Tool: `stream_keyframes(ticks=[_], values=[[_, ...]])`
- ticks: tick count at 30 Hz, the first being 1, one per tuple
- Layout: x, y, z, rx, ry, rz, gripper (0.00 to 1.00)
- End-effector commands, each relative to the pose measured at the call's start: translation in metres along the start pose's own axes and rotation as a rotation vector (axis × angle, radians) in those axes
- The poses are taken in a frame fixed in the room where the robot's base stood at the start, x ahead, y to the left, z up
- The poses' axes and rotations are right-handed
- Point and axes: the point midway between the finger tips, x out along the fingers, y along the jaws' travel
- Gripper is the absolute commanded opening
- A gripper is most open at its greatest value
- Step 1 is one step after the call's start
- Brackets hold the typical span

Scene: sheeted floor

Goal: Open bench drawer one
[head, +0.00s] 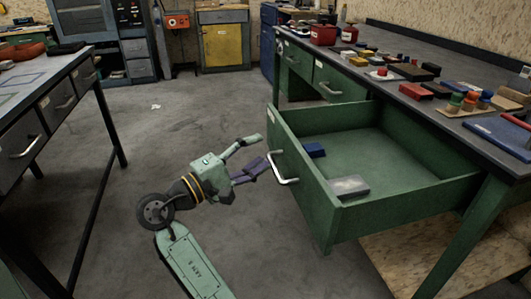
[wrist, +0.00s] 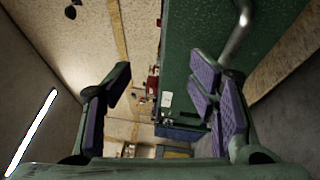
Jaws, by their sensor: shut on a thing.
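A green bench drawer (head: 330,208) stands pulled well out of the right bench in the head view. I cannot tell its number. Its pale metal handle (head: 283,170) is on the front face, and it also shows at the top of the wrist view (wrist: 237,32). One finger reaches the handle; the exact contact is hidden in both views. The wrist view shows the purple pads beside the green front.
Inside the drawer lie a blue block (head: 314,150) and a grey box (head: 348,187). The right bench top (head: 440,105) carries several small items. Another bench (head: 50,95) with drawers stands at the left. The floor between is mostly clear.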

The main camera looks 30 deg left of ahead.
Motion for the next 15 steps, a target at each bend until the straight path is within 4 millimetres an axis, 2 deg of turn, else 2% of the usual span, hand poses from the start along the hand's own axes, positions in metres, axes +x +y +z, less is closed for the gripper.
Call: stream_keyframes(ticks=[15], values=[[-0.034,-0.01,-0.001,-0.008,-0.005,-0.012,0.32]])
